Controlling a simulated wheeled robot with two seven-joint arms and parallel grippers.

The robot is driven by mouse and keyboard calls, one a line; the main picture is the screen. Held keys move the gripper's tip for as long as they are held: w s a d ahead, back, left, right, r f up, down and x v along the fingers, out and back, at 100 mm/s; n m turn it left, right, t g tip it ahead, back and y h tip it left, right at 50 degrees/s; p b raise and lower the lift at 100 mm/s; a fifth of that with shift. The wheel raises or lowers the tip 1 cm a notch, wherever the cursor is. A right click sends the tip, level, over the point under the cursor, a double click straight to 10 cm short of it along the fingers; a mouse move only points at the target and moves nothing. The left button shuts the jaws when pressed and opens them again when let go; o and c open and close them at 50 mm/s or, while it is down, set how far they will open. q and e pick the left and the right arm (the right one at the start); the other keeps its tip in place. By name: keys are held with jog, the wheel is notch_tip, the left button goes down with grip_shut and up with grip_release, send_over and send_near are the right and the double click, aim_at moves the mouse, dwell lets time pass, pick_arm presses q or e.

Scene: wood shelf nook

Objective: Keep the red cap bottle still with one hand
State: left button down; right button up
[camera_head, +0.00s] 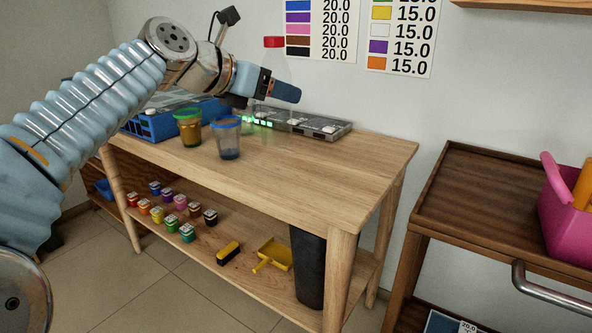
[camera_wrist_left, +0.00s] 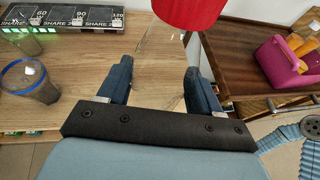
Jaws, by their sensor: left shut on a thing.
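The red cap (camera_head: 273,42) of a clear bottle shows above my left gripper (camera_head: 282,90) in the head view. The bottle's clear body is hardly visible against the wall. In the left wrist view the red cap (camera_wrist_left: 188,10) is at the top edge, and the see-through body (camera_wrist_left: 160,45) lies between the two blue fingers of my left gripper (camera_wrist_left: 158,72). The gripper is shut on the bottle, which looks about upright above the back of the table. The bottle's base is hard to make out. My right gripper is not seen.
A green-rimmed cup (camera_head: 188,130) and a blue-rimmed cup (camera_head: 228,142) stand on the wooden table (camera_head: 330,170). A grey multi-station device (camera_head: 318,124) with green lights lies behind. The table's right side is clear. A dark cart (camera_head: 470,200) with a pink container (camera_head: 568,222) stands right.

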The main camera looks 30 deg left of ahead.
pick_arm(q)
jog(key=w+a+f+b, duration=0.1)
jog(key=w+a+f, duration=0.3)
jog(key=w+f, duration=0.5)
jog(key=w, duration=0.3)
jog(key=shift+w, duration=0.25)
jog(key=shift+a, duration=0.1)
jog(key=f+b, duration=0.1)
jog(key=f, duration=0.1)
jog(key=f+b, duration=0.1)
jog(key=f, duration=0.1)
jog(key=shift+w+a, duration=0.1)
jog(key=shift+w, duration=0.3)
